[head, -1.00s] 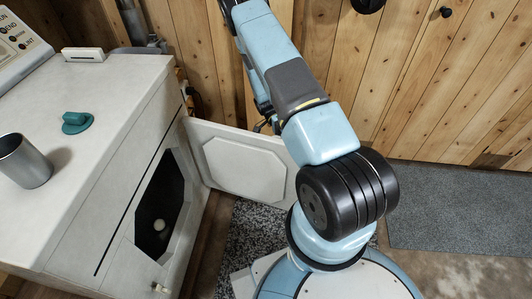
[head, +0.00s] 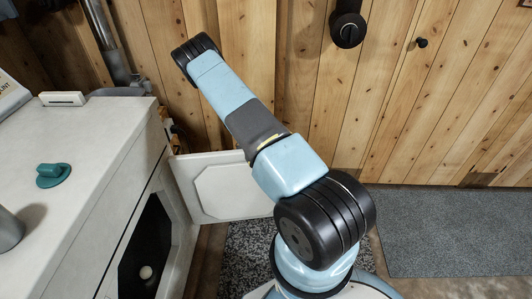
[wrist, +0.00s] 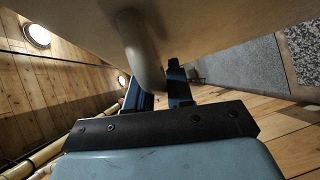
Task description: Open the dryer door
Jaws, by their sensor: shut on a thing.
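The white dryer (head: 105,160) stands at the left in the head view, with its dark opening (head: 130,262) uncovered. Its door (head: 213,188), a pale panel with an eight-sided raised field, stands swung wide out from the far side of the opening. My arm crosses in front of the door's right part, and my gripper is out of sight in the head view. In the wrist view my gripper (wrist: 160,92) is shut on the curved door handle (wrist: 143,50), one dark finger on each side. The door's face (wrist: 215,25) fills the top of that view.
A teal knob-like piece (head: 53,175), a grey metal cup (head: 8,230) and a small white box (head: 62,99) are on the dryer top. A plank wall (head: 310,90) stands behind the door. A grey mat (head: 455,225) lies on open floor at the right.

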